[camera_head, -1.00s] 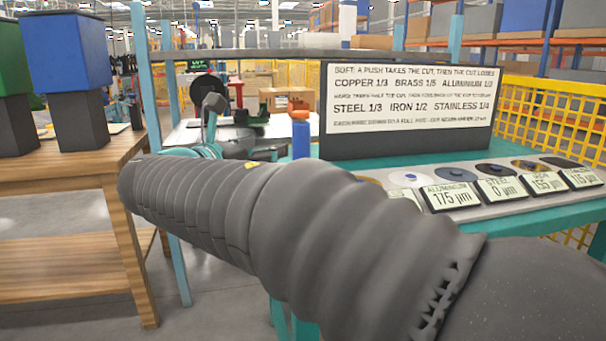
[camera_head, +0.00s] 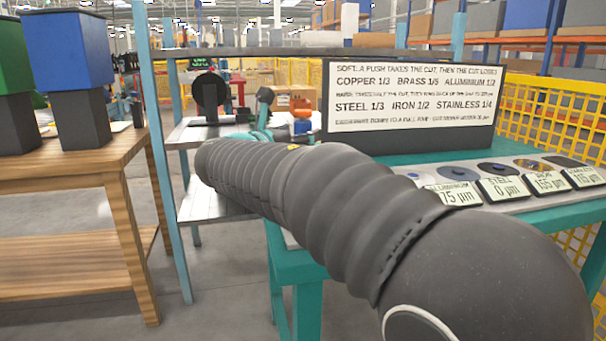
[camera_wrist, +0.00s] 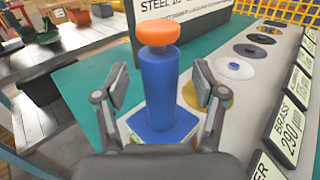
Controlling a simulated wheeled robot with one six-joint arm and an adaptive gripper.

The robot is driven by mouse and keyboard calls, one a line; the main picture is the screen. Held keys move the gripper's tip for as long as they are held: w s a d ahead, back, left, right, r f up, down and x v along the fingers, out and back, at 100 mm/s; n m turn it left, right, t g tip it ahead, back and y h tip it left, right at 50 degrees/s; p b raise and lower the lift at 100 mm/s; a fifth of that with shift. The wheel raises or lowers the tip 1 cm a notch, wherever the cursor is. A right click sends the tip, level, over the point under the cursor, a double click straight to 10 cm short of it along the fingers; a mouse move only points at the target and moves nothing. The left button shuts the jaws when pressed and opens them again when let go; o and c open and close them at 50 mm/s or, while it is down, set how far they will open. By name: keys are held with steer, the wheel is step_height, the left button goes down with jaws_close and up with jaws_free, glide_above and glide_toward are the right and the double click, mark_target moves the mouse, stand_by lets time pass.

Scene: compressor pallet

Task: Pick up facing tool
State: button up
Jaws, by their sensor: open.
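The facing tool (camera_wrist: 158,85) has a blue upright body with an orange cap and stands on the teal bench in the wrist view. In the head view its blue and orange parts (camera_head: 302,124) show small just beyond my arm. My gripper (camera_wrist: 160,95) is open, with one finger on each side of the blue body. Gaps show between the fingers and the body.
A grey strip (camera_wrist: 262,80) with several round discs and labelled readouts (camera_wrist: 290,118) lies to the right. A dark sign board (camera_head: 410,148) stands behind. The wooden table (camera_head: 75,185) with green and blue bins stands left.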

steer(key=shift+x, duration=1.05)
jaws_close()
steer(key=shift+r, duration=0.2)
steer(key=shift+r, duration=0.1)
